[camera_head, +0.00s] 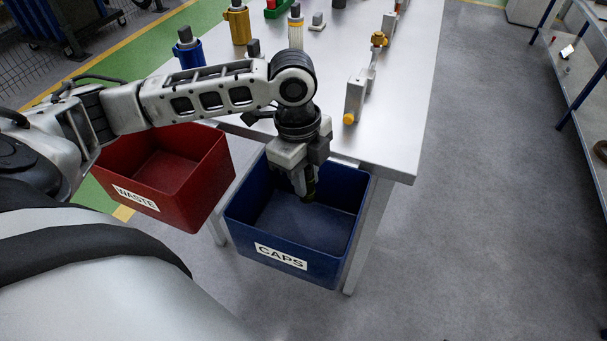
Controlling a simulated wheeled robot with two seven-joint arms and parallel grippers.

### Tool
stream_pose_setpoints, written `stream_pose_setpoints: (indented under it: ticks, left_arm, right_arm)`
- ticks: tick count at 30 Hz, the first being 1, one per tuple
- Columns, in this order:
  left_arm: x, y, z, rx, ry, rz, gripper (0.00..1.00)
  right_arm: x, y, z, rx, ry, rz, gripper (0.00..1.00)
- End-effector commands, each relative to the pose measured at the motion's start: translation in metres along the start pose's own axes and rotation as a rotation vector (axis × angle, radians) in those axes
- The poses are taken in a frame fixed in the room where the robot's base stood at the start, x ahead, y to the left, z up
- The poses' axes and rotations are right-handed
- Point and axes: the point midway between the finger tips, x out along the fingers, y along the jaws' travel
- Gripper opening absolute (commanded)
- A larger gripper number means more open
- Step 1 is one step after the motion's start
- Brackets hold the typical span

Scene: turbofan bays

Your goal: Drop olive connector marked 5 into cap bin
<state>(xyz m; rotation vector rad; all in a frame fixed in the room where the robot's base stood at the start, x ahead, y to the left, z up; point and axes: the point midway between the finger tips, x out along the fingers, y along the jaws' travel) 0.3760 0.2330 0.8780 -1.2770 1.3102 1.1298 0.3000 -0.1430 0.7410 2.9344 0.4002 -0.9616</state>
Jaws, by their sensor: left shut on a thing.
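The blue cap bin (297,263), labelled CAPS, hangs at the front edge of the table. My left gripper (306,193) points down over the open top of the bin. It is shut on a small dark olive piece (310,186), mostly hidden between the fingers; no number on it can be read. The inside of the bin that shows looks empty. My right gripper is not in view.
A red bin (158,203) labelled WASTE is left of the blue bin. The table (397,130) carries a grey fixture (355,98) with an orange knob and several coloured holders at the back. Shelves (575,75) stand at the right; the grey floor between is clear.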

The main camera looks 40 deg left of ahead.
Motion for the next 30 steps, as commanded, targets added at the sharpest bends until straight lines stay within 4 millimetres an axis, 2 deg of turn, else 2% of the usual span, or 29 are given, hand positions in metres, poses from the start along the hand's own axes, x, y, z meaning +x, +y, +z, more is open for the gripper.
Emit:
stream_pose_setpoints:
  ticks: [4, 5, 7, 8, 16, 20, 23, 30]
  left_arm:
    - [-0.001, 0.000, 0.000, 0.000, 0.000, -0.001, 0.00]
    - [-0.001, 0.000, 0.000, 0.000, 0.000, -0.001, 0.24]
    - [-0.001, 0.000, 0.000, -0.001, 0.000, -0.001, 0.44]
    - [-0.001, 0.000, 0.000, -0.001, 0.000, -0.001, 0.47]
    - [-0.002, 0.000, 0.000, -0.001, 0.000, 0.000, 0.47]
    - [-0.011, -0.001, 0.000, -0.001, 0.001, -0.003, 0.47]
    - [-0.028, -0.001, 0.000, -0.001, 0.000, -0.004, 0.47]
    - [-0.087, -0.001, 0.000, 0.000, 0.000, -0.007, 0.47]
  right_arm:
    - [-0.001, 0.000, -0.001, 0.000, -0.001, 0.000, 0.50]
    - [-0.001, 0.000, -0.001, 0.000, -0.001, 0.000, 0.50]
    - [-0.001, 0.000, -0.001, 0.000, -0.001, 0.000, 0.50]
    - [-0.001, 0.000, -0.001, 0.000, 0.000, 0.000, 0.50]
    - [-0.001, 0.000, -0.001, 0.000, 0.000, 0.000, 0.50]
    - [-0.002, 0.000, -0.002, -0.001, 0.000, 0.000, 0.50]
    - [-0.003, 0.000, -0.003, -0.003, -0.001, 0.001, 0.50]
    - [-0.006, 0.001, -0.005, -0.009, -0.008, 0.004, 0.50]
